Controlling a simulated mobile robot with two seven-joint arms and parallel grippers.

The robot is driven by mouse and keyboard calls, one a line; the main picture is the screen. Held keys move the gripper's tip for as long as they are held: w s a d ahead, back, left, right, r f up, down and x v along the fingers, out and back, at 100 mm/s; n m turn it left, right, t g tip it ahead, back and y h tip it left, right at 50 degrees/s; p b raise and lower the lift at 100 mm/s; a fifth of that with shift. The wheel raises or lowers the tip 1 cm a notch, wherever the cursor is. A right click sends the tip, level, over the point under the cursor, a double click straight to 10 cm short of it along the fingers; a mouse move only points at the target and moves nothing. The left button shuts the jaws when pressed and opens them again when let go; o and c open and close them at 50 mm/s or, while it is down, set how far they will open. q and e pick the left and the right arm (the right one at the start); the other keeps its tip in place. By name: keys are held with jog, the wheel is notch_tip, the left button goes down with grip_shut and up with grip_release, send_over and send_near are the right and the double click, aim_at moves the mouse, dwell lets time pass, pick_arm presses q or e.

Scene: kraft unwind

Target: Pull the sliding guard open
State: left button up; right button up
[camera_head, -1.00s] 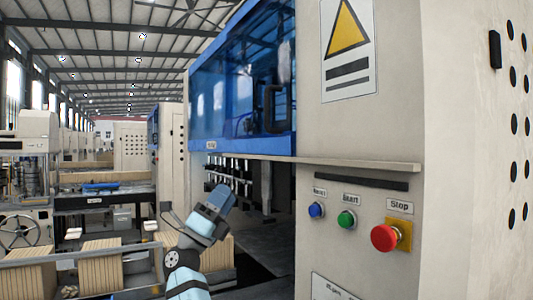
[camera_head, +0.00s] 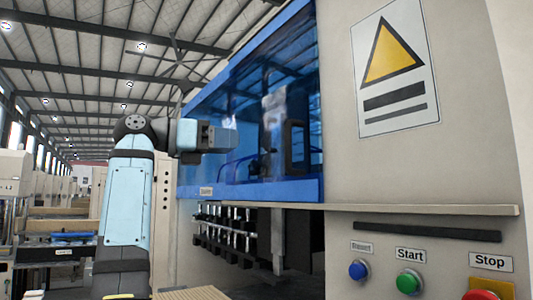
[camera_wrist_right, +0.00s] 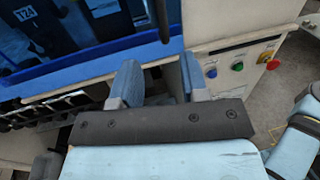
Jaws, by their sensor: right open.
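The sliding guard (camera_head: 255,100) is a blue-framed, see-through blue panel on the front of the machine. It covers the upper opening, and its lower blue rail also shows in the right wrist view (camera_wrist_right: 90,68). A black upright handle (camera_head: 295,147) sits near the guard's right end; a dark bar that looks like it shows in the right wrist view (camera_wrist_right: 164,20). My right gripper (camera_head: 228,138) is left of the handle in the head view, apart from it. Its fingers (camera_wrist_right: 160,85) are spread with nothing between them. My left gripper is not in view.
A cream panel at right carries a warning sign (camera_head: 393,65), a blue button (camera_head: 357,269), a green Start button (camera_head: 409,281) and a red Stop button (camera_head: 482,295). A ledge (camera_head: 430,209) juts out above them. Dark tooling (camera_head: 225,235) hangs below the guard.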

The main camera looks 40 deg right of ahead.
aim_at(288, 163)
jog(key=p+x, duration=0.1)
jog(key=x, duration=0.6)
jog(key=p+x, duration=0.1)
jog(key=x, duration=0.5)
jog(key=shift+s+d+r, duration=0.25)
jog(key=shift+d, duration=0.05)
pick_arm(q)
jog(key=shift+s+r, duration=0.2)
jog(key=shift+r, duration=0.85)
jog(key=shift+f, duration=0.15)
pick_arm(e)
grip_shut()
